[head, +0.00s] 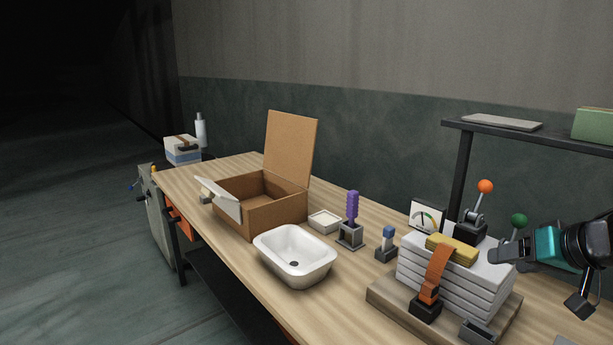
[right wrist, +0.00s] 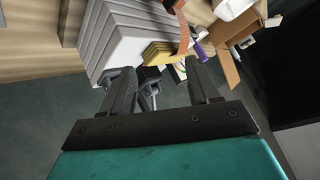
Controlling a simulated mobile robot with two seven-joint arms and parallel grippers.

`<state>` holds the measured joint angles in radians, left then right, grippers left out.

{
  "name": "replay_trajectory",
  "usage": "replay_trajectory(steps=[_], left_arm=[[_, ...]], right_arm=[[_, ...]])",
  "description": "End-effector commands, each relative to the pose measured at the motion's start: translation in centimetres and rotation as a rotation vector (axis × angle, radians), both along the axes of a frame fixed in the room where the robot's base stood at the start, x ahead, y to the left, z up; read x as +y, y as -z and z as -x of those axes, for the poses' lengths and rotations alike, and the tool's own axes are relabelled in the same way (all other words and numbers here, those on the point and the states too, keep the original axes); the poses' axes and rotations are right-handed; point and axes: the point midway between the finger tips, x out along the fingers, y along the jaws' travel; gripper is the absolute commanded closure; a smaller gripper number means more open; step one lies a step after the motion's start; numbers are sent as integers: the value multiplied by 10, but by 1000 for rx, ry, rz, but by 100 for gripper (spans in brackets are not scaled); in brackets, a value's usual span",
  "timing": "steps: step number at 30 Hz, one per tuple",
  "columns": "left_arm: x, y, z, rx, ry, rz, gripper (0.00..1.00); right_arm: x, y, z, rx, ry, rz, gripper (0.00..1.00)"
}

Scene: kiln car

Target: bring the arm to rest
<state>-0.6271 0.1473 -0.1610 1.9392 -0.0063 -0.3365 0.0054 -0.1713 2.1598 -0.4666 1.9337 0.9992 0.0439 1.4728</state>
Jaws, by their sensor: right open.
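My right gripper (head: 494,254) is at the right of the head view, its teal body (head: 546,244) pointing left. Its fingers are beside the right end of a stack of pale slabs (head: 455,287). In the right wrist view the two dark fingers (right wrist: 165,85) are spread apart with nothing held between them. The slab stack (right wrist: 128,40) and a yellow piece (right wrist: 157,53) show beyond the fingertips. Whether the fingers touch the stack cannot be told. My left gripper is not in view.
A lever with an orange knob (head: 485,187) and a green knob (head: 519,220) stand close to my right gripper. A shelf (head: 560,137) is above it. An open cardboard box (head: 277,213) and a white basin (head: 294,272) stand further left on the bench.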

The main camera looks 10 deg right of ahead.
Motion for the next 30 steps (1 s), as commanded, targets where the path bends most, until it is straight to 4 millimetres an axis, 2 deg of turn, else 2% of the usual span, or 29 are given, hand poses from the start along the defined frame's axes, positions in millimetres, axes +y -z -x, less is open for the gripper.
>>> replay_trajectory(steps=[1,5,9,15,21,30], left_arm=[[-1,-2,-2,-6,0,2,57],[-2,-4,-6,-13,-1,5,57],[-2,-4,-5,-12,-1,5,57],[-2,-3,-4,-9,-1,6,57],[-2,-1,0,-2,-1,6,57],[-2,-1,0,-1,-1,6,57]], right_arm=[[10,23,7,26,-23,-2,39],[35,77,28,86,-99,34,39],[72,130,53,135,-199,79,39],[129,181,87,166,-325,150,39],[178,207,115,177,-407,219,39],[231,216,152,228,-448,322,39]])
